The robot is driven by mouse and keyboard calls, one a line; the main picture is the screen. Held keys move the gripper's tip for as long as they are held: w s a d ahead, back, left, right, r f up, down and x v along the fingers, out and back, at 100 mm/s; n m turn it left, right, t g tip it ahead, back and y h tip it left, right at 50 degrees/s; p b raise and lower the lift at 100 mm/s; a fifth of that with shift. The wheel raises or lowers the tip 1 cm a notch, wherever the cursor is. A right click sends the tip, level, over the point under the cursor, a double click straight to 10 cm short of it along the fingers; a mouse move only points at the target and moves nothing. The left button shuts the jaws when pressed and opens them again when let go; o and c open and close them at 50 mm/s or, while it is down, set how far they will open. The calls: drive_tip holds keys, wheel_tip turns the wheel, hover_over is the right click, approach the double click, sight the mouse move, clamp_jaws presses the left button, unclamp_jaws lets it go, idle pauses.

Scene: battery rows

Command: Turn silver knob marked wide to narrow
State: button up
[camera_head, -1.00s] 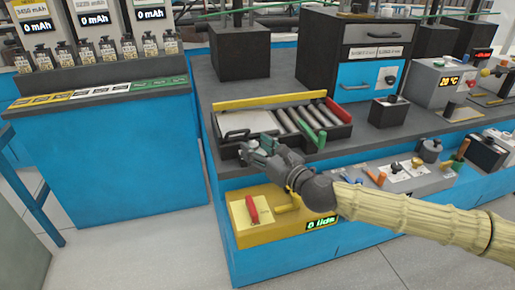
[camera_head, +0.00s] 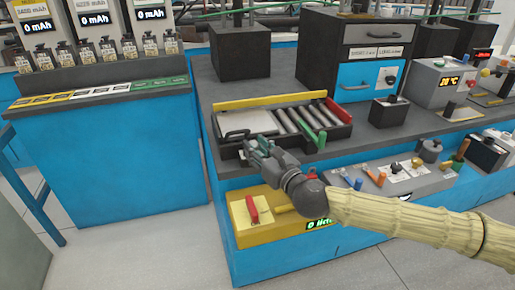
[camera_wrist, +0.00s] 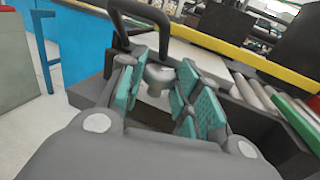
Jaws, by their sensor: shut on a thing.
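The silver knob (camera_wrist: 158,75) shows in the wrist view on the near end of the dark roller tray, between the teal finger pads. My gripper (camera_wrist: 160,92) is shut on it. In the head view my gripper (camera_head: 258,148) is at the tray's front left corner, and the knob is hidden behind the fingers. The words wide and narrow cannot be read in either view, and I cannot tell which way the knob points.
The roller tray (camera_head: 345,132) has a white plate, grey rollers, a yellow bar and a green bar. A black hoop handle (camera_wrist: 118,40) rises close to my fingers. Below stands a yellow box (camera_head: 238,212) with a red lever. Open floor lies at left.

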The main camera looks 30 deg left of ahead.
drive_tip(key=shift+s+a+m+t+h+p, duration=0.1)
drive_tip(key=shift+m+t+h, duration=0.6)
drive_tip(key=shift+t, duration=0.25)
drive_tip(key=shift+s+a+m+t+h+p, duration=0.15)
drive_tip(key=shift+m+t+h, duration=0.4)
drive_tip(key=shift+m+t, duration=0.35)
drive_tip(key=shift+s+a+m+t+h+p, duration=0.1)
drive_tip(key=shift+m+t+h, duration=0.6)
drive_tip(key=shift+t, duration=0.25)
drive_tip(key=shift+t+h, duration=0.3)
drive_tip(key=shift+h, duration=0.05)
drive_tip(key=o, duration=1)
drive_tip(key=shift+d, duration=0.1)
drive_tip(key=v, duration=1.2)
